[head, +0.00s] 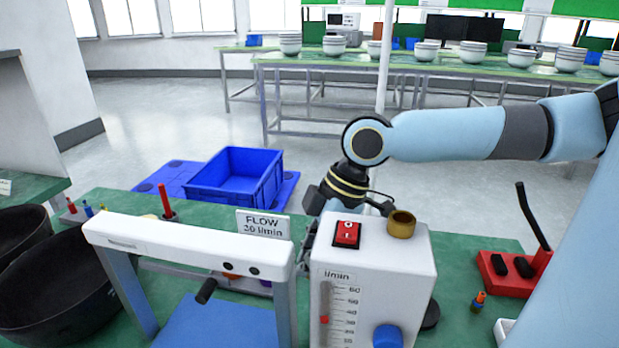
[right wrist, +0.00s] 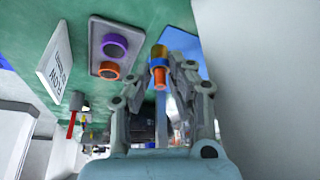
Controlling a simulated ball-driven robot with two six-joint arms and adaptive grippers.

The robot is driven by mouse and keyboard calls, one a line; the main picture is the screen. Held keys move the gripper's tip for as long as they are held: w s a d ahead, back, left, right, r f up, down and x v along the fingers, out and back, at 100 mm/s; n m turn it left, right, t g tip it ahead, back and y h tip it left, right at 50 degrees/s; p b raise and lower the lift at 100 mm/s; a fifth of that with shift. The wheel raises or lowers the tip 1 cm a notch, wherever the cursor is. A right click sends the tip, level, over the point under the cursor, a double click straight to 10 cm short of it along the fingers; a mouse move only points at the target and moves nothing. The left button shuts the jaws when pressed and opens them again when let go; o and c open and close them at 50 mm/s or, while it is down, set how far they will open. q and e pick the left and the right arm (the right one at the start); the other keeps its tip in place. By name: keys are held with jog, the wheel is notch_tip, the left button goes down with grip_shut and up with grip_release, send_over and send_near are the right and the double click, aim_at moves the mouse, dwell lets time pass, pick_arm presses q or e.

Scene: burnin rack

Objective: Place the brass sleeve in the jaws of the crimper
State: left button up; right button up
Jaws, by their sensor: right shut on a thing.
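My right gripper (right wrist: 160,80) is shut on a small upright-looking part (right wrist: 158,66) with a brass-coloured end, a blue band and an orange end. I cannot tell whether this part is the brass sleeve. In the head view the right gripper (head: 312,215) is mostly hidden behind the white flow meter. A brass-coloured ring (head: 401,225) stands on top of that meter. The likely crimper (head: 515,270), red with black blocks and a raised black lever, stands at the right of the green bench. The gripper is well left of it. My left gripper is not in view.
The white flow meter (head: 372,262) and a white frame (head: 190,250) stand at the front. Purple (right wrist: 114,46) and orange (right wrist: 108,70) sockets lie near the right gripper. A small banded part (head: 479,301) stands before the crimper.

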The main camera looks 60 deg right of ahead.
notch_tip(320, 180, down, 8)
jog(key=shift+b, duration=0.6)
jog(key=shift+f, duration=0.15)
jog(key=o, duration=0.6)
jog(key=shift+c, duration=0.2)
